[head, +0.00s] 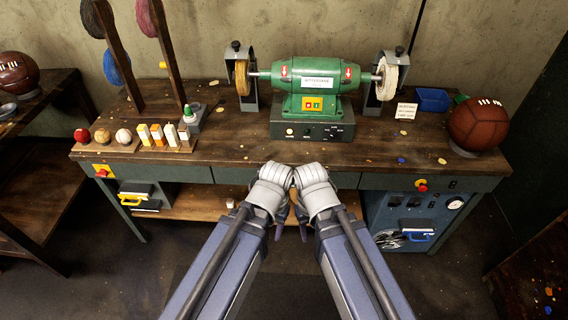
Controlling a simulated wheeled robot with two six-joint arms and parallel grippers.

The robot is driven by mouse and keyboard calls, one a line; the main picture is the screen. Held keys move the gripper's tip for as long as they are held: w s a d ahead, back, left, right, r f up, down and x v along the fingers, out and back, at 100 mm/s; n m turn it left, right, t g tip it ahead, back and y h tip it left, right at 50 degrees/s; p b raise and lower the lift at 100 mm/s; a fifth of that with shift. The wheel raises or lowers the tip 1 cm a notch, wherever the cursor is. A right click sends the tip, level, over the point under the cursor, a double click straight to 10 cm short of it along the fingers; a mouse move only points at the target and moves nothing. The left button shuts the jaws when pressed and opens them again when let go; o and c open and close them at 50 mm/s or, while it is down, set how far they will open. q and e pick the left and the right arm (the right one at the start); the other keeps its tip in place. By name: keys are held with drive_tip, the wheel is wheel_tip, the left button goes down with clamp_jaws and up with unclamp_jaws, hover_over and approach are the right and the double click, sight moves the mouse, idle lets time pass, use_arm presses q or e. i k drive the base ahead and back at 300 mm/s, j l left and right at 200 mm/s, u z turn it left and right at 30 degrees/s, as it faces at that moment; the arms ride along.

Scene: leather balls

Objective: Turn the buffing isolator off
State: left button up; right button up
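Two red-and-yellow switches show in the head view. One is a red knob on a yellow square plate (103,172) at the bench's left front; the other is a red knob on a round yellow base (421,186) at the right front. I cannot tell which is the buffing isolator, or read their positions. The green buffing machine (316,80) stands on the bench between two wheels. My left gripper (279,225) and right gripper (303,229) are close together before the bench's middle, fingers down, apart from both switches. Their finger gaps are hidden.
The wooden bench top (230,145) holds a rack of small balls and blocks (140,140), a blue bin (432,99) and a brown leather ball (478,124). A blue cabinet (405,215) stands under the right end. Floor shows in front of the bench.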

sight(104, 173)
drive_tip(key=u, duration=1.55)
